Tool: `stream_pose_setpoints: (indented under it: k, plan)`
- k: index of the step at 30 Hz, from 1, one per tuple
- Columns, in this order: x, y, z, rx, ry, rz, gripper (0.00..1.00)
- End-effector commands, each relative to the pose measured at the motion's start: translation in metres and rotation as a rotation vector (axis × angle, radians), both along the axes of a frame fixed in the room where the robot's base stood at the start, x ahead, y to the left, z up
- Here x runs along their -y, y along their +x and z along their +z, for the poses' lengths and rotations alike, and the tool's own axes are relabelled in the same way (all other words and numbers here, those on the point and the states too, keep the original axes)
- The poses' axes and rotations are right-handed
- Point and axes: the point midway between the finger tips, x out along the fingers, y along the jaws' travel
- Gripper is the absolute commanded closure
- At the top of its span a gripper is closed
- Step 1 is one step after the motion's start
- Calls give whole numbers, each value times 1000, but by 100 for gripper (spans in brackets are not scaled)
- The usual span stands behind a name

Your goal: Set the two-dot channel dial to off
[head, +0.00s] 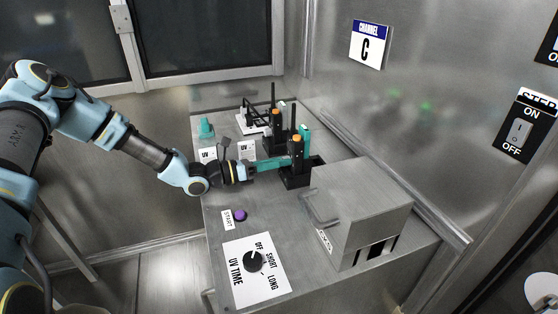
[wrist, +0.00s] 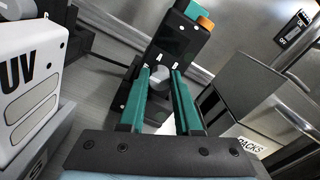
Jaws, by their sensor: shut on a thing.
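A black upright unit with an orange top (head: 297,150) stands on the bench, and it fills the middle of the wrist view (wrist: 182,42). A pale grey round dial (wrist: 160,73) is on its face. My gripper (head: 286,162) reaches in from the left, and its teal fingers (wrist: 161,80) are shut on the dial, one on each side. The fingers hide the dial in the head view. I cannot make out the dial's pointer, its off mark or the dots clearly. A similar black unit (head: 275,126) stands just behind.
A grey metal box with a handle (head: 362,205) stands close to the right of the gripped unit. A UV TIME dial (head: 254,261) and a purple START button (head: 240,215) are at the front. A white UV box (wrist: 28,75) is close on the left in the wrist view.

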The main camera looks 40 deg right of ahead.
Motion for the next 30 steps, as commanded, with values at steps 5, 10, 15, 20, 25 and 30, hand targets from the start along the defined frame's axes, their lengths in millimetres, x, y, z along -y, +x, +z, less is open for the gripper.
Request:
stream_pose_setpoints:
  k: [5, 10, 15, 20, 25, 30]
  plan:
    - [0, 0, 0, -29, 11, 0, 100]
    - [0, 0, 0, -37, 14, 0, 100]
    - [0, 0, 0, -37, 15, 0, 100]
    - [0, 0, -1, -36, 15, 0, 61]
    - [0, 0, 0, -36, 14, 0, 42]
    - [0, 0, 0, -35, 14, 0, 37]
